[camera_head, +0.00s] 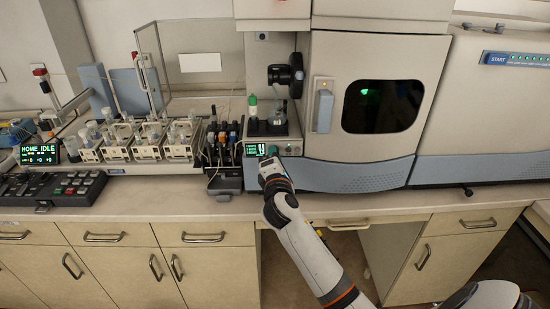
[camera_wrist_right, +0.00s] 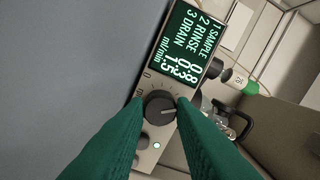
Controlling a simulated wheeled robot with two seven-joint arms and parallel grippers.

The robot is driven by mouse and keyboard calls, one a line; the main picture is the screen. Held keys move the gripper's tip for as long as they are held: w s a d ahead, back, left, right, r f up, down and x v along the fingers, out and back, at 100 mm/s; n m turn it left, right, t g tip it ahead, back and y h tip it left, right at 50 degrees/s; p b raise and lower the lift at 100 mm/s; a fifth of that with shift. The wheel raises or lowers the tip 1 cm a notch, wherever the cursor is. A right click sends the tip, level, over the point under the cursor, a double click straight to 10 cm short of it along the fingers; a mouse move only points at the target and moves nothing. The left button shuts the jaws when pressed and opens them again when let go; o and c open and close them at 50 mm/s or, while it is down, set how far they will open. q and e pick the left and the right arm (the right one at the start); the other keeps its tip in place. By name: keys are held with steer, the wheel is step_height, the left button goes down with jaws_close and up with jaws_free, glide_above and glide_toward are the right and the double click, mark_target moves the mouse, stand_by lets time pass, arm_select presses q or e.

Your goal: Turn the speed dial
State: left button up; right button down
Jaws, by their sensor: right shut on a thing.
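The speed dial (camera_wrist_right: 160,106) is a dark round knob with a pale pointer line, on a light panel below a lit screen (camera_wrist_right: 188,40). The screen lists SAMPLE, RINSE and DRAIN with values in ml/min. My right gripper (camera_wrist_right: 158,112) has green fingers, one on each side of the dial, and is shut on it. In the head view my right gripper (camera_head: 271,161) reaches the front of the small pump unit, whose green-lit screen (camera_head: 256,149) shows to its left. The dial is hidden there behind the gripper. My left gripper is out of view.
A green-capped bottle (camera_head: 252,105) and a flask stand on top of the pump unit. The spectrometer cabinet (camera_head: 335,120) rises to the right. Racks of vials (camera_head: 150,140) and a key panel (camera_head: 50,188) lie to the left. The counter's front strip is clear.

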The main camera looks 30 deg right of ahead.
steer(key=c, duration=1.2)
jaws_free()
steer(key=b+v, duration=0.2)
steer(key=v, duration=1)
steer(key=shift+b, duration=0.35)
steer(key=shift+a, duration=0.1)
